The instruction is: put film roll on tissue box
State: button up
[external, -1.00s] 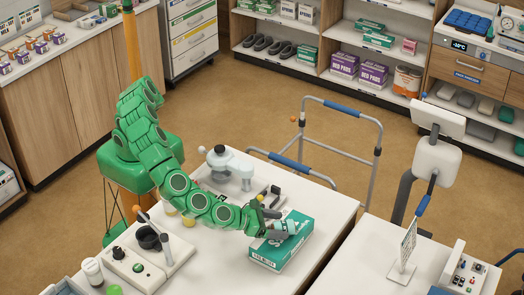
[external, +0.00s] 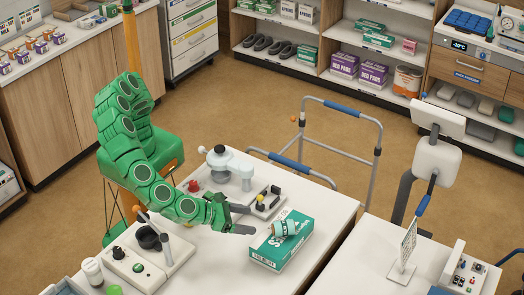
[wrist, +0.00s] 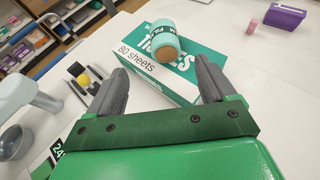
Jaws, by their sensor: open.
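The green and white tissue box (external: 274,253) lies on the white table near its right edge. The film roll (external: 286,229), a pale teal cylinder, lies on its side on top of the box. In the wrist view the film roll (wrist: 163,42) rests on the tissue box (wrist: 188,88) with its brown round end facing me. My gripper (external: 243,219) is open and empty, to the left of the box and apart from the roll. In the wrist view my gripper's fingers (wrist: 160,84) are spread wide, with the near part of the box between them.
A black and grey device with a yellow knob (external: 262,202) stands just behind my gripper. A white device (external: 222,160) and a control box with a black cup (external: 150,238) share the table. A walker (external: 340,140) stands behind the table.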

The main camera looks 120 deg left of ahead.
jog(key=shift+s+d+r, duration=0.2)
jog(key=shift+s+d, duration=0.1)
